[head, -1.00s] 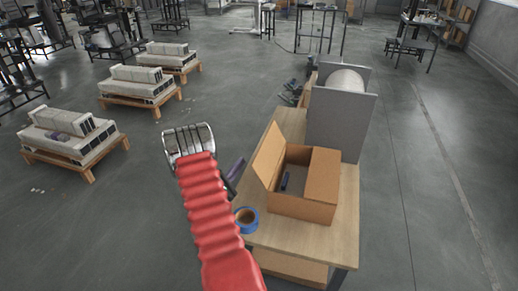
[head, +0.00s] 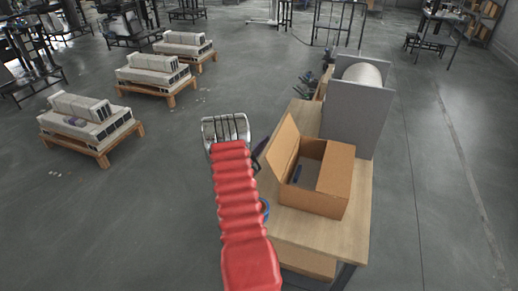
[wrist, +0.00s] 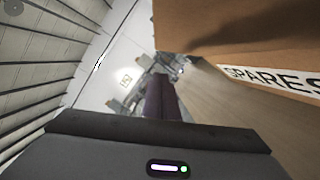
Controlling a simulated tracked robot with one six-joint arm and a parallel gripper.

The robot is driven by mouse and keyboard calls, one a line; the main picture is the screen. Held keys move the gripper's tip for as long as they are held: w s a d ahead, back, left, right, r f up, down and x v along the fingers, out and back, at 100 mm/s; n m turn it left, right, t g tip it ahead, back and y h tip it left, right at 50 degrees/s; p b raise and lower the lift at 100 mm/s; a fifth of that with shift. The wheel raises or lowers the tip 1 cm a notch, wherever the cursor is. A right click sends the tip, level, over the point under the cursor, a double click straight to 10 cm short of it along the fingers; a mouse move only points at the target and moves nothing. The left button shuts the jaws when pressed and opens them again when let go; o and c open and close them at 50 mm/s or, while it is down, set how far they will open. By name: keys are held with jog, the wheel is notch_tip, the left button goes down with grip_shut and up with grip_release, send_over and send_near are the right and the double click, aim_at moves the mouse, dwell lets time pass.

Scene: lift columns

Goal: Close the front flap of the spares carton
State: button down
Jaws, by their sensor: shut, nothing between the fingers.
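The open cardboard carton (head: 318,201) stands on the wooden bench in the head view. Its left flap (head: 284,144) stands up, leaning outward. The right flap (head: 336,168) lies folded over the right part of the top, and a dark item shows inside. In the wrist view, the carton wall (wrist: 235,30) fills the upper right, with a white SPARES label (wrist: 275,82). My gripper (head: 261,148), with purple fingers, is just left of the raised flap, partly hidden by my red arm. In the wrist view its fingers (wrist: 160,97) are together and empty, left of the cardboard.
A blue tape roll (head: 265,209) sits on the bench (head: 310,228), mostly hidden behind my arm. A grey panel (head: 357,120) with a white cylinder stands behind the carton. Pallets with stacked goods (head: 90,125) stand on the left; the floor between is clear.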

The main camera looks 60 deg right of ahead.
aim_at(284, 144)
jog(key=s, duration=0.1)
jog(key=s+d+r, duration=0.1)
jog(key=s+r, duration=0.1)
jog(key=shift+s+d, duration=0.3)
